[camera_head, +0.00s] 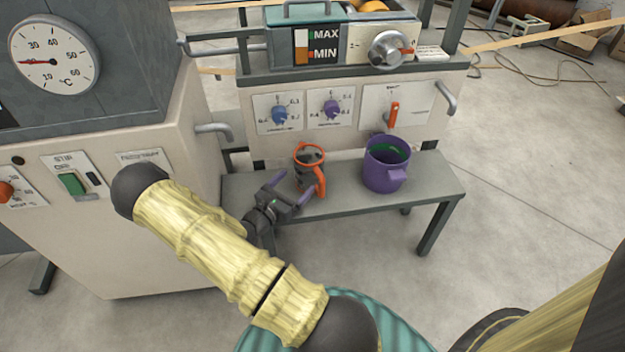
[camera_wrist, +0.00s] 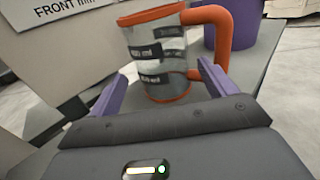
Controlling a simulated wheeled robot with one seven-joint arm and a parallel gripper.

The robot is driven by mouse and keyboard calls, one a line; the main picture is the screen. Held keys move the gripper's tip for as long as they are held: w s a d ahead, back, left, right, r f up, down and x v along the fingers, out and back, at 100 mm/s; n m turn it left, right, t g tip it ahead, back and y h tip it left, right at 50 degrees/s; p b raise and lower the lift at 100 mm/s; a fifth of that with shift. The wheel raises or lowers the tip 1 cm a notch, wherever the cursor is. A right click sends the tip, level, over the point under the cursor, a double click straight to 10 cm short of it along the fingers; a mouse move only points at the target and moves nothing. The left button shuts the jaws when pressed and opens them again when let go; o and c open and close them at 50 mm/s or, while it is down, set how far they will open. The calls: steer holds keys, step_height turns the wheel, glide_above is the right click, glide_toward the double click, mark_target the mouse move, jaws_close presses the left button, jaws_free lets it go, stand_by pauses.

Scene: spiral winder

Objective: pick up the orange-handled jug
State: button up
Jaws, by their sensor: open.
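The orange-handled jug (camera_head: 306,171) stands upright on the grey bench, with a clear labelled body, an orange rim and an orange base. Its orange handle (camera_head: 320,181) faces the right front in the head view. In the wrist view the jug (camera_wrist: 158,58) is straight ahead, with its handle (camera_wrist: 222,35) on the right. My gripper (camera_head: 289,194) is open and empty at the jug's front left. In the wrist view its purple fingers (camera_wrist: 160,88) are spread, with the jug's lower body just beyond and between them. I cannot tell whether they touch it.
A purple jug (camera_head: 386,172) stands on the bench (camera_head: 437,182) to the right of the orange-handled one. The machine's panel (camera_head: 330,115), with knobs and an orange lever, rises behind. A tank cabinet (camera_head: 130,220) with a dial stands on the left.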

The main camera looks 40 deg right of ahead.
mark_target(300, 179)
steer(key=shift+x, duration=1.25)
steer(key=shift+w+d+f+b, duration=0.1)
steer(key=shift+d+f+b, duration=0.05)
steer(key=shift+d+b, duration=0.5)
steer(key=b+x, duration=0.2)
steer(key=x, duration=0.1)
steer(key=shift+d, duration=0.1)
steer(key=shift+w+d, duration=0.15)
steer(key=shift+d, duration=0.2)
steer(key=c, duration=0.8)
steer(key=shift+o, duration=0.2)
